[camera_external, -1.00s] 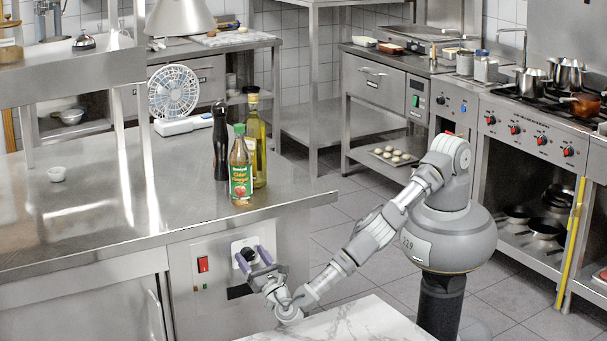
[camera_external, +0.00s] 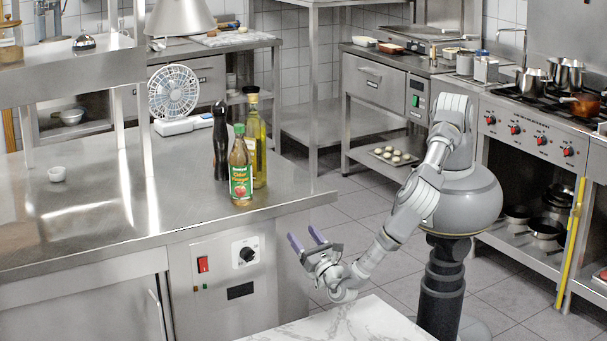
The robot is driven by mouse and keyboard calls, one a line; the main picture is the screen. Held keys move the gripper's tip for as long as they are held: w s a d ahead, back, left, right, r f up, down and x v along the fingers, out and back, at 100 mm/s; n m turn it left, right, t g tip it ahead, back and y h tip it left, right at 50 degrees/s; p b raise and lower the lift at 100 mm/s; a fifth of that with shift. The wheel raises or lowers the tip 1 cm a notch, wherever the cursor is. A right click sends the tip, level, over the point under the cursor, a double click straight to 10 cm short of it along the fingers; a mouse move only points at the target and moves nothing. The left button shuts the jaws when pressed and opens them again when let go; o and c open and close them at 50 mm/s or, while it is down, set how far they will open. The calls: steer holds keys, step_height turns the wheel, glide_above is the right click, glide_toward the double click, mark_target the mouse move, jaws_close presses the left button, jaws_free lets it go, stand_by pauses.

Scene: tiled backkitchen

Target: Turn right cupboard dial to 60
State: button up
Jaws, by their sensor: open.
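The dial (camera_external: 246,254) is a black round knob on a white plate, on the front panel of the steel cupboard (camera_external: 205,320). It is fully visible, but its markings are too small to read. My gripper (camera_external: 306,241) is open and empty, with its two purple fingers pointing up and to the left. It is to the right of the dial in the picture and apart from it.
A red switch (camera_external: 203,264) and a dark rectangular plate (camera_external: 240,291) are on the same panel. A vinegar bottle (camera_external: 240,175), an oil bottle and a pepper mill stand on the counter above. A white marble top (camera_external: 350,322) lies in front, below my gripper.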

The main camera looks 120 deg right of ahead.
stand_by(0.5)
steer(key=m+g+y+b, duration=0.15)
steer(key=y+b, duration=0.35)
steer(key=b, duration=1)
glide_toward(251, 259)
steer(key=d, duration=0.2)
steer(key=shift+g+y, duration=0.25)
steer(key=shift+y, duration=0.05)
steer(key=d, duration=0.7)
steer(key=shift+w+r, duration=0.15)
steer(key=shift+r, duration=0.15)
steer(key=shift+d, duration=0.45)
steer(key=c, duration=1)
steer(key=shift+c, duration=0.2)
